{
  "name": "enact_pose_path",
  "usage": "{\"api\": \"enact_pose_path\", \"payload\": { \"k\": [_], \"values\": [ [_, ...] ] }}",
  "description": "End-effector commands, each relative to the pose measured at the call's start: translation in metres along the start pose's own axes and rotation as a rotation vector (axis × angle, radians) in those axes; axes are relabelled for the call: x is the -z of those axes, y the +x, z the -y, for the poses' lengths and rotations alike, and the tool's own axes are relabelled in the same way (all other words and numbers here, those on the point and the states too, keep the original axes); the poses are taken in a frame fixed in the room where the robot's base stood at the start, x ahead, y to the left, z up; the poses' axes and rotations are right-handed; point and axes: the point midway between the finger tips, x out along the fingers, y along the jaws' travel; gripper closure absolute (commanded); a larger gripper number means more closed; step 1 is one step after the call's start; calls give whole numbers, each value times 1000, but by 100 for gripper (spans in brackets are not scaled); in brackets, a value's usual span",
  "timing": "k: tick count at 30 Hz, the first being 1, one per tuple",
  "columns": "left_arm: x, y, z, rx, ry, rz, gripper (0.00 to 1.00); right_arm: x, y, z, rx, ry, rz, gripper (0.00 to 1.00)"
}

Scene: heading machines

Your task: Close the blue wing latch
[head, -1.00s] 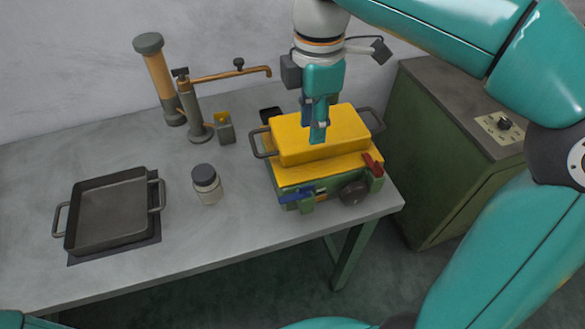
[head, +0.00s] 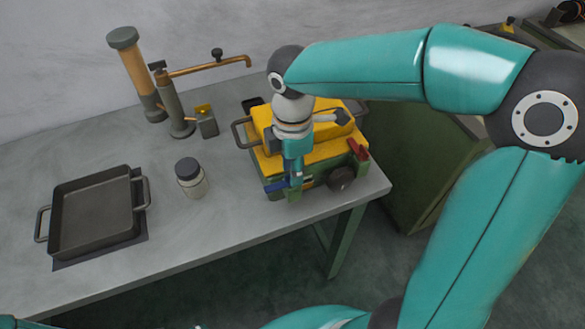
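The blue wing latch (head: 274,187) is on the front left of a green-based machine with a yellow cover (head: 327,153) at the table's right end. Its left part sticks out to the left; the rest is hidden by my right gripper. My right gripper (head: 295,182) points down at the machine's front edge, right beside the latch. I cannot tell whether it touches the latch or whether its fingers are open or shut. My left gripper is not in view.
A red latch (head: 357,149) and a dark round knob (head: 341,179) are on the machine's front, right of my gripper. A jar (head: 191,178), a black tray (head: 95,212) and a brass-armed fixture (head: 178,105) stand to the left. Bare table lies between them.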

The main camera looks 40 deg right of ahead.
Motion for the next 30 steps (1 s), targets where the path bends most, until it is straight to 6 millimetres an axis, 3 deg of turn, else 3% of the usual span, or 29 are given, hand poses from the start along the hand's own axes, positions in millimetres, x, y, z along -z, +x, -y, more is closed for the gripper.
{"api": "enact_pose_path", "payload": {
  "k": [12,18,30],
  "values": [
    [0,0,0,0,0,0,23,1,8,0,0,-2,0,70],
    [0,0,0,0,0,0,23,1,7,0,0,-2,0,100],
    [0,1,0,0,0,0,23,1,8,0,1,4,1,100]
  ]
}}
